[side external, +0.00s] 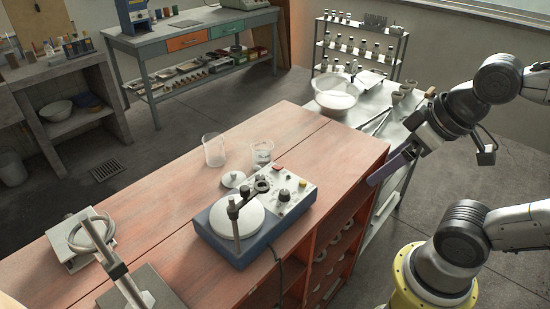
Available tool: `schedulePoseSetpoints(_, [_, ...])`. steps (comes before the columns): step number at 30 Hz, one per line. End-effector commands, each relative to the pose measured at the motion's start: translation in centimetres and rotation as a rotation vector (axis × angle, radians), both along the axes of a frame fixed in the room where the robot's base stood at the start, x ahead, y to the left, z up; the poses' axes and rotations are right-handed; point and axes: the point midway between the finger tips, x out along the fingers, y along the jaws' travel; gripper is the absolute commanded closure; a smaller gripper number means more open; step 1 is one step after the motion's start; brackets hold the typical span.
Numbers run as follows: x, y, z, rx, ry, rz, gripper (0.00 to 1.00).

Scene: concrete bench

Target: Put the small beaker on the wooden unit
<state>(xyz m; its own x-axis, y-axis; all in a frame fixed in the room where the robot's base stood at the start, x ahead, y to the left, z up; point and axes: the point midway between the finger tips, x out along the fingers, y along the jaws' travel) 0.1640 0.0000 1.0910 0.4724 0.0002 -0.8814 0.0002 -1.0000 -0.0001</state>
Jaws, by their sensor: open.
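The wooden unit (160,210) is a long bench with a reddish plank top and open shelves in its right side. Two clear vessels stand upright on its top near the far edge: a taller, plain beaker (214,152) and a slightly smaller glass vessel (262,154) to its right. I cannot tell for sure which one is the small beaker. My gripper (385,172) is at the right, beside the unit's right edge and apart from both vessels. It is open, and I see nothing held in it. Its fingers are seen edge-on.
A blue-grey instrument (225,240) with a round white plate stands on the unit's right part. The unit's middle top is clear.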

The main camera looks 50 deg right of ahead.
Motion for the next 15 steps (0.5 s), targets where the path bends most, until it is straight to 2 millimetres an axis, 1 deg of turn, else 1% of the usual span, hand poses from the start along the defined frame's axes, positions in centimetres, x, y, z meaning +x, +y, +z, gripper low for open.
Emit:
schedulePoseSetpoints(2, [-0.1, 0.0, 0.0, 0.006, 0.004, -0.011, 0.0])
schedulePoseSetpoints(5, [-0.9, 0.6, -0.2, 0.058, 0.046, -0.057, 0.0])
schedulePoseSetpoints(8, [-1.1, 2.3, 1.3, 0.173, 0.087, -0.119, 0.0])
schedulePoseSetpoints(11, [-0.4, 4.4, 2.7, 0.309, 0.19, -0.194, 0.0])
schedulePoseSetpoints(15, [1.4, 6.6, 4.3, 0.463, 0.333, -0.292, 0.0])
